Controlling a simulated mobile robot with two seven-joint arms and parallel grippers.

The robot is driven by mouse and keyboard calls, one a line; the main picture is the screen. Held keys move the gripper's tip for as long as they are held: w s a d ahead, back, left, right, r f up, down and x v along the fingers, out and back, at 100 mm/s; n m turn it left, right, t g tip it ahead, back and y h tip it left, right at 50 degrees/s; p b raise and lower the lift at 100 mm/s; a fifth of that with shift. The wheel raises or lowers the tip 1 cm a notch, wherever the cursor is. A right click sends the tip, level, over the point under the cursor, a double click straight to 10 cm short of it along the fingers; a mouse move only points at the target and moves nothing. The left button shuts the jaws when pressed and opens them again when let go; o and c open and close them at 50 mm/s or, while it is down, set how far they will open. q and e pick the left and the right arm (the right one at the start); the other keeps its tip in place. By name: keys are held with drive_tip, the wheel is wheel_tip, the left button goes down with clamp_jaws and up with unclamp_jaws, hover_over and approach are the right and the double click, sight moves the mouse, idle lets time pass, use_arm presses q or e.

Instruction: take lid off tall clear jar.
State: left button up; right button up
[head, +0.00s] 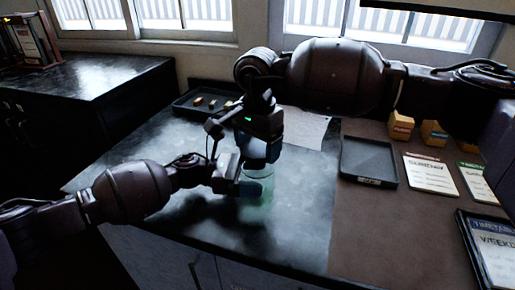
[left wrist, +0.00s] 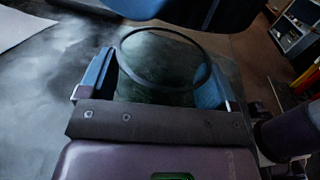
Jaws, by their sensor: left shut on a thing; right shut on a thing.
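The tall clear jar (head: 262,204) stands on the dark glossy counter, a faint greenish see-through shape. My left gripper (head: 246,187) is shut around its upper part. In the left wrist view the blue fingers of the left gripper (left wrist: 154,85) press on both sides of the jar (left wrist: 160,82), and its round dark rim shows uncovered. My right gripper (head: 263,150) is directly above the jar, pointing down, shut on the dark lid (head: 255,163). The lid is mostly hidden by the fingers; its gap above the rim is hard to judge in the head view.
A black tray with small blocks (head: 205,103) is at the back left. An empty black tray (head: 368,163) lies right of the jar on a brown mat (head: 400,225). Cards (head: 431,174) and small boxes (head: 401,127) are farther right. The counter left of the jar is clear.

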drive_tip(key=shift+r, duration=1.45)
use_arm(q)
drive_tip(key=o, duration=1.5)
drive_tip(key=shift+o, duration=0.2)
